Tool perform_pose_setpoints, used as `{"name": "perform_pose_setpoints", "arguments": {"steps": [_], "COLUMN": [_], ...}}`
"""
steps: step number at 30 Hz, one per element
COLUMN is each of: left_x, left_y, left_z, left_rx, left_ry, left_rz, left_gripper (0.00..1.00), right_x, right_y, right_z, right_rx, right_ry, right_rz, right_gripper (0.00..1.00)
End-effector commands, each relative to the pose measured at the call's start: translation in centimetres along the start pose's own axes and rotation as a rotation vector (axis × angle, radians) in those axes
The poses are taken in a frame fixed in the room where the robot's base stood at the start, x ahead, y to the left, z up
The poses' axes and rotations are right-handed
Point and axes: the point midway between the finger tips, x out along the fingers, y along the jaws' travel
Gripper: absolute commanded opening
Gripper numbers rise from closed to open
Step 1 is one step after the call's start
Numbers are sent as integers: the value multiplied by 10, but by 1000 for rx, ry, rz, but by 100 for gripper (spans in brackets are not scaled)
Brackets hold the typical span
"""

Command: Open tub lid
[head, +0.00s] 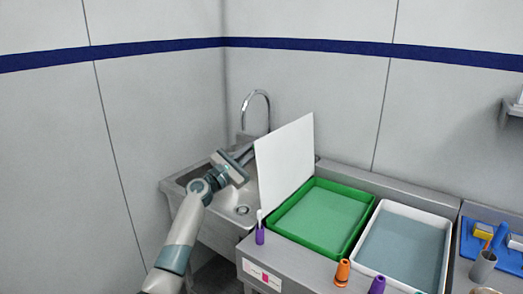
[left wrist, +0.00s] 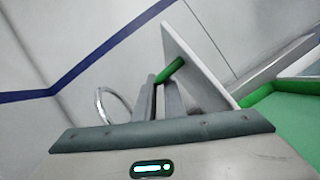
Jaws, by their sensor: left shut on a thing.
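The green tub (head: 300,243) stands on the counter with its inside showing pale green. Its white lid (head: 285,165) stands raised, nearly upright, along the tub's left side. My left gripper (head: 247,154) is at the left, outer face of the lid, above the sink. In the left wrist view, its fingers (left wrist: 158,98) are shut on a green handle (left wrist: 169,70) on the lid (left wrist: 198,65). The tub shows at the right edge of that view (left wrist: 295,112). The handle is hidden in the head view. My right gripper is not in view.
A sink (head: 236,208) with a tall faucet (head: 257,95) lies left of the tub. A white-rimmed tray (head: 410,212) stands to its right. A purple bottle (head: 260,234), an orange one (head: 342,272) and another purple one (head: 377,285) stand along the front edge.

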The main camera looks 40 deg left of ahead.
Motion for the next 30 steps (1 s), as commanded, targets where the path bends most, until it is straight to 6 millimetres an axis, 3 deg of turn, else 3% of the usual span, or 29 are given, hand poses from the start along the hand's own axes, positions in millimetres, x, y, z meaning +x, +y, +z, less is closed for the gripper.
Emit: {"name": "perform_pose_setpoints", "arguments": {"steps": [10,11,12,13,23,30], "left_x": [0,0,0,0,-1,-16], "left_y": [0,0,0,0,0,0], "left_z": [-1,-1,-1,-1,-1,-2], "left_rx": [-2,-2,-2,-2,-2,-1], "left_ry": [2,2,2,2,1,2], "left_rz": [0,0,0,0,0,1], "left_gripper": [0,16,26,28,28,28], "right_x": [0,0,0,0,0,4], "right_y": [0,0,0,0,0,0], "right_z": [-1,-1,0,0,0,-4], "right_rx": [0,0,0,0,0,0], "right_ry": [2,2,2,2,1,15], "right_rz": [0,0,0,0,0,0], "right_gripper": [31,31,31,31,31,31]}}
